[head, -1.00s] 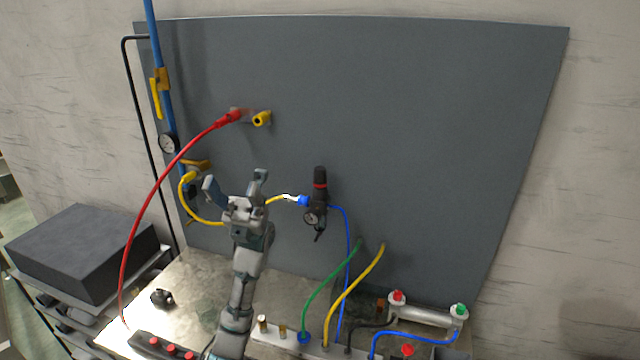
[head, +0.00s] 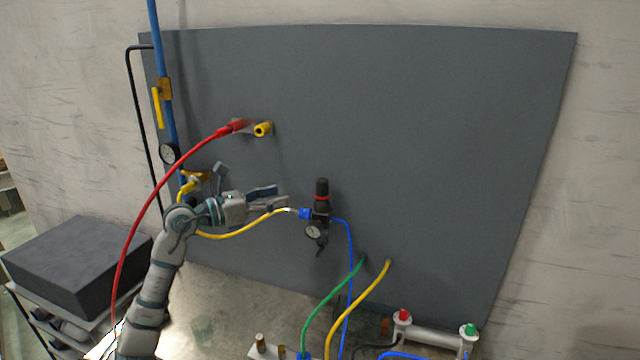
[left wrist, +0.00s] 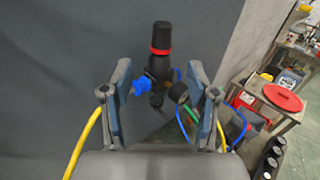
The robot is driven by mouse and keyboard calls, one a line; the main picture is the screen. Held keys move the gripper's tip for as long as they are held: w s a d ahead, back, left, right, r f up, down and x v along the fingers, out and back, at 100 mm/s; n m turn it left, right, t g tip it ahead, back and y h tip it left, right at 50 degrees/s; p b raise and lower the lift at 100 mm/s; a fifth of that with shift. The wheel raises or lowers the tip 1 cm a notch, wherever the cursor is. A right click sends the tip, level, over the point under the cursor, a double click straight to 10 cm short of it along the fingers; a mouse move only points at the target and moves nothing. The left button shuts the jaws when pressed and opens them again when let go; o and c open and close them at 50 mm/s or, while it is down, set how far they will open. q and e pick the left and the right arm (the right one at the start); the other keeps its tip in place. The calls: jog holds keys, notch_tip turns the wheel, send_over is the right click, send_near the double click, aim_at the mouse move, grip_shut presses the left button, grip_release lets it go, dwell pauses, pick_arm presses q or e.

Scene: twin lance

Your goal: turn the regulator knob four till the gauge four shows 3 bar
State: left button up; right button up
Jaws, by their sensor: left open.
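The regulator knob (head: 322,188) is black with a red ring at its base and stands upright on a dark regulator body on the grey panel. A small round gauge (head: 313,232) with a pale dial sits at its lower front; its needle is too small to read. My left gripper (head: 282,196) is open and empty, left of the regulator and pointing towards it, apart from the knob. In the left wrist view the knob (left wrist: 161,38) stands upright, centred beyond the gap between my two spread fingers (left wrist: 158,68). My right gripper is not in view.
A blue fitting (head: 305,213) joins a yellow hose (head: 245,230) to the regulator's left side, near my fingers. A blue hose (head: 349,260) leaves its right side. The panel right of the regulator is bare.

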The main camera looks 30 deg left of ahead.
aim_at(322, 185)
pick_arm(q)
jog(key=p+x, duration=0.2)
jog(key=x, duration=1)
jog(key=shift+w+d, duration=0.25)
jog(key=shift+w, duration=0.1)
jog(key=shift+r, duration=0.1)
grip_shut()
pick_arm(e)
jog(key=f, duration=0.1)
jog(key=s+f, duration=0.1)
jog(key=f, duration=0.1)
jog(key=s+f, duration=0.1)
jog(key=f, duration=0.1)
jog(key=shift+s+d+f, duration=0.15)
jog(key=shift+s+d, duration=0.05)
